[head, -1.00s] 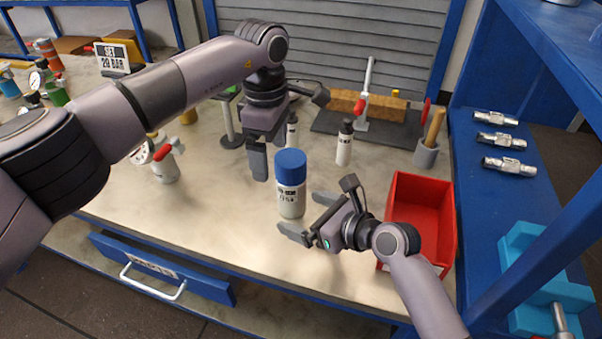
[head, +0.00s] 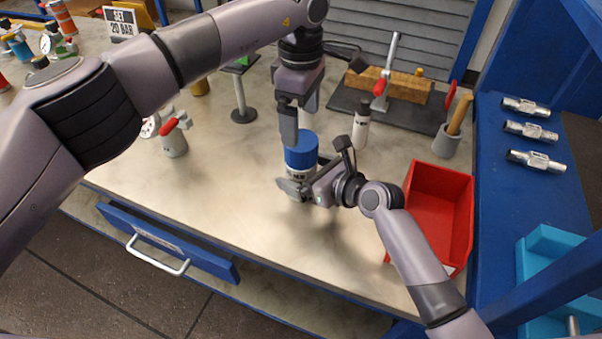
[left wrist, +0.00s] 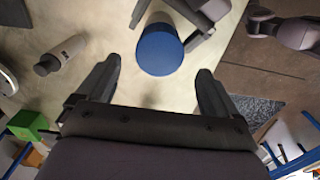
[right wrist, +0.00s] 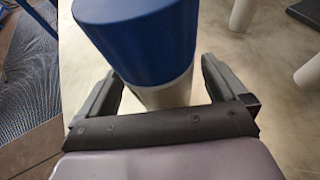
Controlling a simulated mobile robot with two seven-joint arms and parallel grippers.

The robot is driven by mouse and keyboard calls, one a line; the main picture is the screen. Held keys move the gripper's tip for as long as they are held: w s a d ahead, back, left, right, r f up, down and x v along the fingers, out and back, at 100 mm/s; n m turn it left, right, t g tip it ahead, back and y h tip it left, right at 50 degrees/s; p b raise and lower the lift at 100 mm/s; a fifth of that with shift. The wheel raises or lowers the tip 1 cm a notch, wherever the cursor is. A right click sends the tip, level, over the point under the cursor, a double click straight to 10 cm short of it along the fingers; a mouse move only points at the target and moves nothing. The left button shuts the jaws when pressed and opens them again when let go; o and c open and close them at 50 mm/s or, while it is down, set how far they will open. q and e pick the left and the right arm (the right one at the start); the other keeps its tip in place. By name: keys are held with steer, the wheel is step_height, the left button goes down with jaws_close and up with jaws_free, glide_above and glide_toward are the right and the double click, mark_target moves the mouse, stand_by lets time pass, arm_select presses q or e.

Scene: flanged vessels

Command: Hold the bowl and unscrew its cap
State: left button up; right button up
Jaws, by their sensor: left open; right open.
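The bowl is a white cylindrical vessel (head: 298,181) standing upright on the bench, with a wide blue cap (head: 301,149) on top. In the right wrist view the blue cap (right wrist: 145,40) and the white body (right wrist: 165,93) stand between the fingers. My right gripper (head: 293,190) is open, low around the white body; I cannot tell whether a finger touches it. My left gripper (head: 296,125) is open and empty, pointing down above the cap. In the left wrist view the cap (left wrist: 160,50) lies ahead of and between the open fingers (left wrist: 158,85).
A red bin (head: 440,213) stands right of my right arm. A small white bottle (head: 361,130), a grey cup with a wooden handle (head: 447,139) and a clamp stand (head: 385,75) are behind. A gauge fitting with a red handle (head: 173,140) is at left. The front bench is clear.

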mark_target(301, 140)
steer(key=shift+w+a+f, duration=0.25)
steer(key=shift+w+a, duration=0.15)
steer(key=shift+w, duration=0.1)
jaws_close()
arm_select(q)
steer(key=m, duration=0.4)
steer(key=shift+m, duration=0.4)
steer(key=m, duration=0.4)
steer(key=shift+f, duration=4)
